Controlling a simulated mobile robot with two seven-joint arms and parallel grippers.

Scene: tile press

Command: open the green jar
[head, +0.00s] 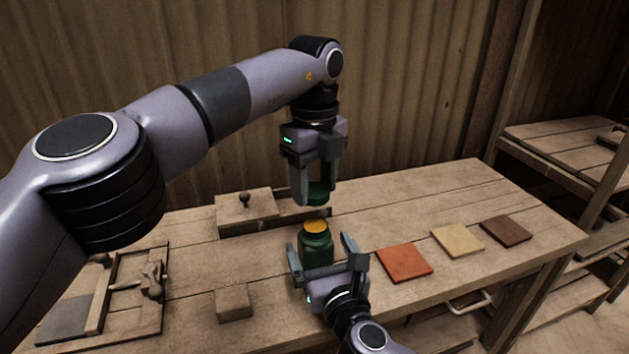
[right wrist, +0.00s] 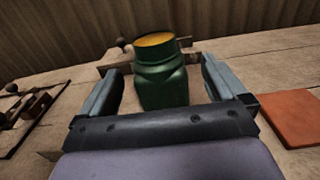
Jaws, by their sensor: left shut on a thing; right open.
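The green jar (head: 316,246) stands upright on the wooden table with its mouth uncovered, and orange-yellow contents show inside. It also shows in the right wrist view (right wrist: 163,78). The green lid (head: 318,191) is apart from the jar, held a little above it. My left gripper (head: 316,195) points down and is shut on the lid. My right gripper (head: 322,258) is open, low over the table, with one finger on each side of the jar. In the right wrist view gaps show between the jar and both fingers.
An orange tile (head: 404,263), a yellow tile (head: 457,240) and a brown tile (head: 506,231) lie to the right. A wooden block (head: 233,302) lies front left. A board with a knob (head: 245,208) is behind. A wooden press frame (head: 133,295) stands at left. Shelves (head: 560,150) are at right.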

